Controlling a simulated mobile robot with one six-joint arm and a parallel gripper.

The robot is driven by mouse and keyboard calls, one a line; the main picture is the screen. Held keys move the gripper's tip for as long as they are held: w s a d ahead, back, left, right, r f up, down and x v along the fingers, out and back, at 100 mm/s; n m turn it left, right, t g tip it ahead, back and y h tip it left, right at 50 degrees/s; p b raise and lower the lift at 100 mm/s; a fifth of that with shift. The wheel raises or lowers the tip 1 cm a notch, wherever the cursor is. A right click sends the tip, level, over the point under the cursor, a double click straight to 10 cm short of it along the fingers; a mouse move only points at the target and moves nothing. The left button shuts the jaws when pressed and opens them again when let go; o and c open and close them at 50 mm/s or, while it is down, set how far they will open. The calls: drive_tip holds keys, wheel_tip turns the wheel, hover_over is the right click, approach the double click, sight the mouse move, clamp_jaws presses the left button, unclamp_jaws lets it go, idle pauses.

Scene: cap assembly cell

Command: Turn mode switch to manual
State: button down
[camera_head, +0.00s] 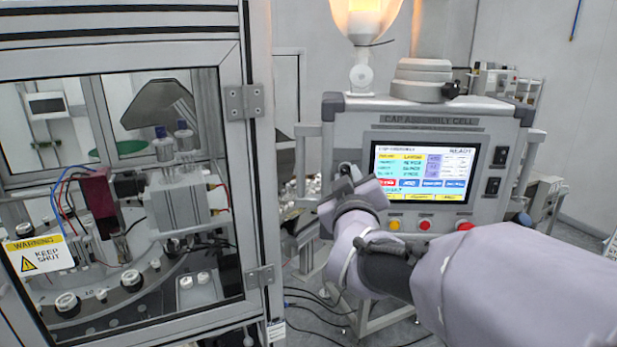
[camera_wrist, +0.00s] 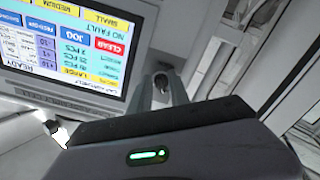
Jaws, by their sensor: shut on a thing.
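The control panel (camera_head: 350,120) of the cap assembly cell has a lit touchscreen (camera_head: 424,168) reading READY. My gripper (camera_head: 346,174) is at the panel face just left of the screen. In the wrist view its two fingers (camera_wrist: 162,92) are closed around a small dark knob, the mode switch (camera_wrist: 162,78), beside the screen (camera_wrist: 70,45), which appears upside down. In the head view my gripper and wrist hide the switch. Its pointer and position labels cannot be read.
Yellow, red and larger red buttons (camera_head: 465,226) lie below the screen, close to my arm. Two black switches (camera_head: 492,186) are right of the screen. A framed machine enclosure (camera_head: 258,150) with a warning sign (camera_head: 38,255) stands at left. Cables lie on the floor.

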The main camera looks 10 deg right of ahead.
drive_tip(key=shift+r+n, duration=0.1)
drive_tip(key=shift+n, duration=1.4)
drive_tip(key=c, duration=1.2)
unclamp_jaws()
drive_tip(key=shift+c, duration=0.2)
drive_tip(key=shift+s, duration=0.1)
